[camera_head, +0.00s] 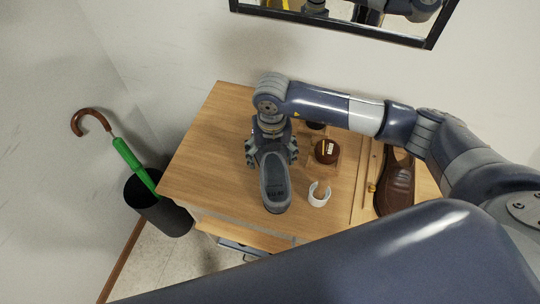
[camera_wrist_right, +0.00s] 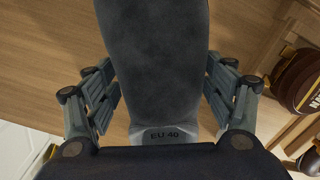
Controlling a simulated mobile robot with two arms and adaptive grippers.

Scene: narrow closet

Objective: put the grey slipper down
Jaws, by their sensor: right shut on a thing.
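In the right wrist view the slipper (camera_wrist_right: 158,65) runs between both fingers of the gripper (camera_wrist_right: 160,100), with "EU 40" printed on the near end. I cannot tell whether the slipper touches the tabletop. My left gripper is out of view.
A white cup-like ring (camera_head: 319,194) stands close right of the slipper. A brown round tin (camera_head: 327,151) is behind it, and a brown leather shoe (camera_head: 395,185) lies farther right. A black bin (camera_head: 158,208) with a green umbrella (camera_head: 130,157) stands left. The tabletop's left part is clear.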

